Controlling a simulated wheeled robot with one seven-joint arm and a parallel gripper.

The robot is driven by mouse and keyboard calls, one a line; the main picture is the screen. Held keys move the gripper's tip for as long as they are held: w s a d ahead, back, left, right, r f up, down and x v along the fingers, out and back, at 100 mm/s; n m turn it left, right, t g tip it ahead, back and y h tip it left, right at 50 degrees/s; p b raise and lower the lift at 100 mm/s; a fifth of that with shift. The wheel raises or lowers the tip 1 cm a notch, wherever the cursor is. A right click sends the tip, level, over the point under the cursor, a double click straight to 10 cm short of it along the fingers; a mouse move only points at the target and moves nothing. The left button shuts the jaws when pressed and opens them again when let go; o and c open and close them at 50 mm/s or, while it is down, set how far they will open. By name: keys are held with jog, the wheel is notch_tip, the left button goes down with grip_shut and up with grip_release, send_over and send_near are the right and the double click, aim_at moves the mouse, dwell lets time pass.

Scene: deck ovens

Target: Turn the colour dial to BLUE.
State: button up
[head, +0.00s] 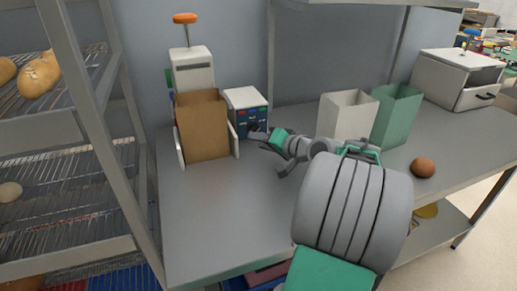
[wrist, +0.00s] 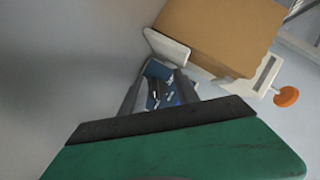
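The dial box (head: 247,107) is a small white box with a blue front panel carrying small coloured marks, on the counter left of centre. Its dark dial (head: 253,128) sits low on that front, partly hidden by my gripper (head: 264,147). My gripper reaches left to the panel, its fingertips close in front of the dial. In the wrist view the blue panel (wrist: 165,72) and dark dial (wrist: 155,92) show between two spread grey fingers. I cannot tell whether the fingers touch the dial. Which colour it points to is too small to read.
A brown box (head: 203,127) in a white holder stands just left of the dial box, before a white device with an orange knob (head: 185,18). White (head: 345,117) and green (head: 397,112) bags and a brown ball (head: 423,167) are right. The front counter (head: 215,215) is clear.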

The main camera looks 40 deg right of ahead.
aim_at(257, 130)
jog(key=shift+m+t+h, duration=0.4)
jog(key=shift+m+t, duration=0.3)
jog(key=shift+t, duration=0.1)
jog(key=d, duration=0.1)
jog(key=s+d, duration=0.1)
jog(key=d, duration=0.2)
jog(key=shift+s+d+b, duration=0.25)
jog(key=shift+d+b, duration=0.05)
jog(key=shift+d, duration=0.05)
jog(key=x, duration=0.7)
jog(key=shift+w+a+r, duration=0.2)
jog(key=shift+w, duration=0.15)
grip_shut()
